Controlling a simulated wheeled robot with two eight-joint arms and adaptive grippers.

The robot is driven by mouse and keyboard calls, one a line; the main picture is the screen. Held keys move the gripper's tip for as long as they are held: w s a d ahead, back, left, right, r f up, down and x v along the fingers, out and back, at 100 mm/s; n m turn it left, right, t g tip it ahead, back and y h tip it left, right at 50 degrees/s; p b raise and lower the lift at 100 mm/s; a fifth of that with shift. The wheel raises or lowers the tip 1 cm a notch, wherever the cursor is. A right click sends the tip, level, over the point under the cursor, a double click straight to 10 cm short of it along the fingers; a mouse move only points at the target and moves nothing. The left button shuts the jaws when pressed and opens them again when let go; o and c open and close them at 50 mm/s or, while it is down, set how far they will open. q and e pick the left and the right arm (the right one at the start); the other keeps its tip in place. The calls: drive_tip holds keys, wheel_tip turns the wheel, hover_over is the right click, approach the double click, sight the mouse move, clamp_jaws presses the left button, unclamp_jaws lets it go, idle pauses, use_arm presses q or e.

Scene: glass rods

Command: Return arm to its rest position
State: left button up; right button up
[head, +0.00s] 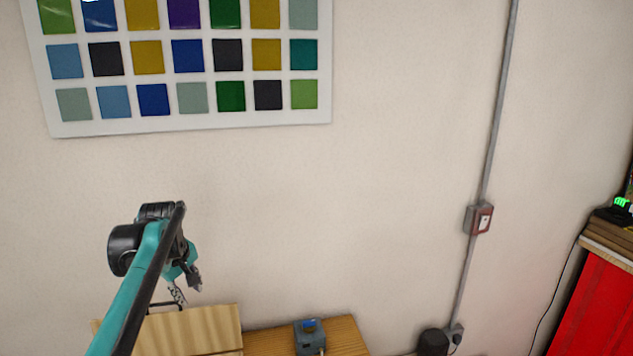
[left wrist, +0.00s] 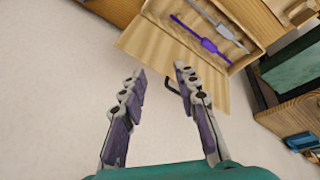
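My left arm comes in from the lower left in the head view. Its gripper (head: 190,278) hangs in front of the wall, above a pale wooden panel (head: 190,332). In the left wrist view the two fingers of this gripper (left wrist: 160,75) stand well apart with nothing between them. Beyond them lies a shallow wooden case (left wrist: 152,38) with a purple piece (left wrist: 205,42) and a grey piece (left wrist: 217,27) in it, clear of the fingers. My right arm and gripper are in neither view.
A wooden tabletop (head: 350,334) with a grey device (head: 310,337) is at the bottom. A panel of coloured squares (head: 190,121) hangs on the wall. A switch box (head: 478,218) and red cabinet (head: 598,312) are at the right. The wall's middle is clear.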

use_arm(q)
drive_tip(key=s+d+f+m+t+b, duration=0.1)
drive_tip(key=s+d+f+m+b, duration=0.3)
drive_tip(key=s+f, duration=0.8)
drive_tip(key=s+d+f+m+t+b, duration=0.2)
drive_tip(key=s+d+f+m+b, duration=0.3)
drive_tip(key=s+d+f+m, duration=0.3)
drive_tip(key=s+d+f, duration=0.1)
drive_tip(key=s+f, duration=0.3)
drive_tip(key=s, duration=0.3)
drive_tip(key=shift+s+d+h+b, duration=0.15)
drive_tip(key=shift+h+b, duration=0.15)
drive_tip(key=shift+h, duration=0.1)
